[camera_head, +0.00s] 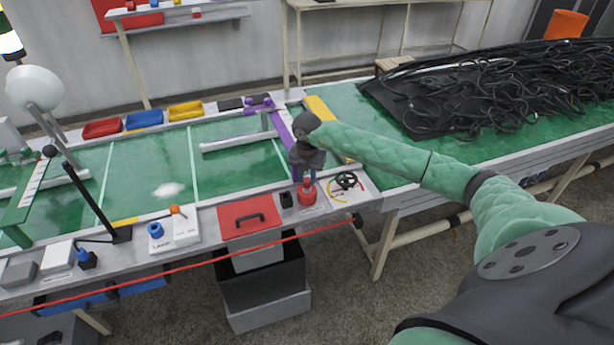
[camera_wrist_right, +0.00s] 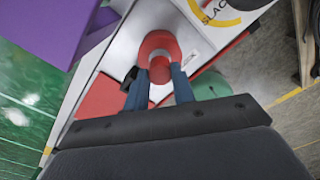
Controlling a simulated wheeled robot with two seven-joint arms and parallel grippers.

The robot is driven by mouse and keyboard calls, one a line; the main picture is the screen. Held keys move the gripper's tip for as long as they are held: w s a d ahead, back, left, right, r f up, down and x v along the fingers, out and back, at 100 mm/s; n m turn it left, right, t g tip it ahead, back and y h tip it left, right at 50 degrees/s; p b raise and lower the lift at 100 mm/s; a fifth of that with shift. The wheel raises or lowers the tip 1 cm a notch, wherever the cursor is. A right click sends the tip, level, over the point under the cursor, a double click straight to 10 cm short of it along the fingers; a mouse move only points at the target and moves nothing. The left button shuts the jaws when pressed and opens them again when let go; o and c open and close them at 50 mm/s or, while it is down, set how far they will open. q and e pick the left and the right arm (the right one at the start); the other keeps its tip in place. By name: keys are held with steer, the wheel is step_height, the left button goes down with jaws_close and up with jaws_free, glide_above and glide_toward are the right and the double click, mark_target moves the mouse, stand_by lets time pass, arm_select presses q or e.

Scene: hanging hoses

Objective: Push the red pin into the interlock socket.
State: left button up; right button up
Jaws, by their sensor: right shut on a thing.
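My right gripper (camera_head: 304,178) reaches down at the front edge of the workbench. In the right wrist view its two blue fingers (camera_wrist_right: 160,88) are shut on the round head of the red pin (camera_wrist_right: 159,69). Below the head is a wider red body (camera_wrist_right: 158,44); in the head view red also shows just under the fingertips (camera_head: 306,194). I cannot tell whether the pin is seated in it. A small black block (camera_head: 286,200), possibly the interlock socket, stands just left of the red part and shows in the wrist view (camera_wrist_right: 129,78). My left gripper is out of view.
A red panel with a black handle (camera_head: 248,217) lies left of the gripper. A wire ring gauge (camera_head: 346,182) sits to the right. A purple bar (camera_head: 279,130) stands close behind the gripper. A red cord (camera_head: 190,264) runs along the bench front. Black hoses (camera_head: 480,90) lie at right.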

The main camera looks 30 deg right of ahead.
mark_target(307, 180)
steer(key=shift+f+b, duration=0.5)
steer(key=shift+f, duration=0.3)
steer(key=o, duration=1)
steer(key=shift+o, duration=0.2)
steer(key=shift+r, duration=0.1)
step_height(307, 180, up, 6)
steer(key=shift+r+b, duration=0.2)
steer(key=shift+b, duration=0.95)
steer(key=shift+r, duration=0.6)
